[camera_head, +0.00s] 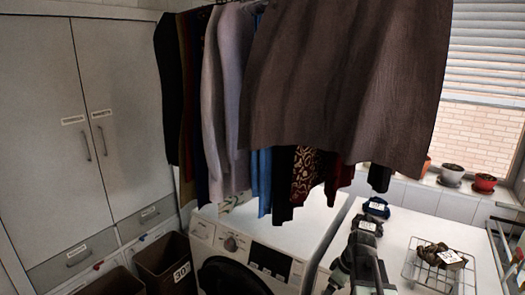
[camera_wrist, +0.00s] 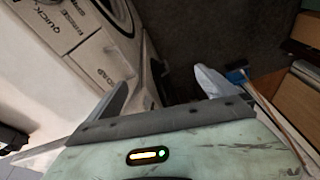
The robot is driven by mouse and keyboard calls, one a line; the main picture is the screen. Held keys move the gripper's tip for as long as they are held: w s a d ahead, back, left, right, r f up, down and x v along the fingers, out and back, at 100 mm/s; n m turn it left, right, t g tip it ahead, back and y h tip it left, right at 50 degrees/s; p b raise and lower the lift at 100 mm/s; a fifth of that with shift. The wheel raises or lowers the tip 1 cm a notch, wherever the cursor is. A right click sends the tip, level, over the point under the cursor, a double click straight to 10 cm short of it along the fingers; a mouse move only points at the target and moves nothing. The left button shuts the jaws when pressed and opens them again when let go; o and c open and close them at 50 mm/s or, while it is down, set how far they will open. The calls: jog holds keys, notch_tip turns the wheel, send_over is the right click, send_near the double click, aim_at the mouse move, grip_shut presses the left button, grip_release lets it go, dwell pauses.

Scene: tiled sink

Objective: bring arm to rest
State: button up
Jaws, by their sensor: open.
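My arm (camera_head: 362,262) shows at the bottom of the head view, right of the middle, in front of the white worktop. My gripper (camera_wrist: 163,84) shows in the wrist view with its two pale fingers spread apart. Nothing is between the fingers. In the head view I cannot make out the fingers clearly.
A washing machine (camera_head: 262,262) stands left of my arm. Clothes (camera_head: 350,85) hang above it. Dark items (camera_head: 376,207) and a wire rack (camera_head: 415,272) are on the worktop (camera_head: 440,225). Bins (camera_head: 165,265) stand by the cabinet (camera_head: 125,150). Pots (camera_head: 484,182) line the sill.

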jog(key=s+a+f+m+h+b, duration=0.1)
jog(key=s+a+f+m+b, duration=0.1)
jog(key=a, duration=0.4)
jog(key=s+a+f+m+g+h+b, duration=0.1)
jog(key=s+a+f+m+b, duration=0.1)
jog(key=s+a+f+m, duration=0.2)
jog(key=s+a+m, duration=0.1)
jog(key=a+m, duration=0.1)
jog(key=shift+s+f+m+g, duration=0.2)
jog(key=shift+f+m+g, duration=0.1)
jog(key=shift+f, duration=0.1)
jog(key=shift+d, duration=0.1)
